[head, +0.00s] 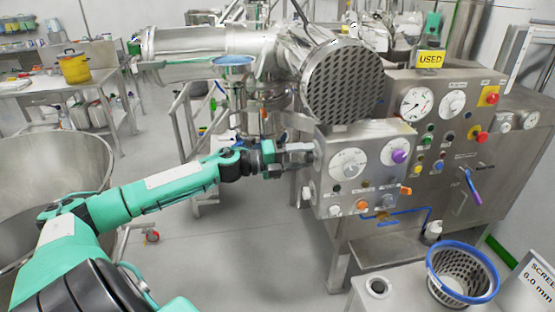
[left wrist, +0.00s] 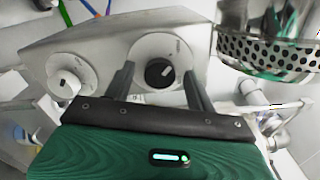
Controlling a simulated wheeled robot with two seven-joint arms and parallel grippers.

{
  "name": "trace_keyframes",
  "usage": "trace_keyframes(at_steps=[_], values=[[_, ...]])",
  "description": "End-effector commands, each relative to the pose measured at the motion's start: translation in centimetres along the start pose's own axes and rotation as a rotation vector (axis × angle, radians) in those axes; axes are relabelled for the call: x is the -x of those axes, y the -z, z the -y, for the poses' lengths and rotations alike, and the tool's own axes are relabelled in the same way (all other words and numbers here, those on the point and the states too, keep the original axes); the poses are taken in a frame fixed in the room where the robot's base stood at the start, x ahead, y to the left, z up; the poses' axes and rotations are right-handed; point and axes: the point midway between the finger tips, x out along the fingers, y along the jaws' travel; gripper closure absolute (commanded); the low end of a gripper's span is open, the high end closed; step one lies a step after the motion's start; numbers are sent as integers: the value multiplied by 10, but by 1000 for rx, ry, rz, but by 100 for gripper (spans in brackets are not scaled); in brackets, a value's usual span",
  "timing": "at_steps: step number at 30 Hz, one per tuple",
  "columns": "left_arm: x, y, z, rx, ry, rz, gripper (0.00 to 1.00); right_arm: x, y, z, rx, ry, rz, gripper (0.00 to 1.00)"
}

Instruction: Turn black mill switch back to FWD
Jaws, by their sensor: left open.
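The black mill switch (left wrist: 159,72) shows in the left wrist view as a round black knob on a pale round dial plate, with a light pointer mark on its face. I cannot read its position labels. My left gripper (left wrist: 160,80) is open, with one dark finger on each side of the knob in the picture. Whether the fingers touch it is unclear. In the head view my left gripper (head: 302,153) is at the left side of the steel control box (head: 368,170), and the black switch is hidden there. My right gripper is not in view.
A white knob (left wrist: 66,84) sits on the same panel, left of the black one. The perforated cylinder (head: 346,82) hangs just above the box. A blue-rimmed basket (head: 463,272) stands at lower right.

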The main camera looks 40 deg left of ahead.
Motion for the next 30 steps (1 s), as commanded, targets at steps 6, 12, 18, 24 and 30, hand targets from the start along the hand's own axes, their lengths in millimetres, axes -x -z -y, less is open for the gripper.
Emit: trace_keyframes(at_steps=[6,12,18,24,30], values=[[16,2,-4,1,-3,-1,44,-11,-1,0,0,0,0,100],[32,2,-3,1,-2,-2,44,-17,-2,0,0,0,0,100],[46,1,-3,1,-3,-1,44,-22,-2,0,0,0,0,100],[61,1,-2,2,-2,-1,44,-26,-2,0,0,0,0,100],[76,1,-2,2,-2,-1,44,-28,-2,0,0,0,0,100]])
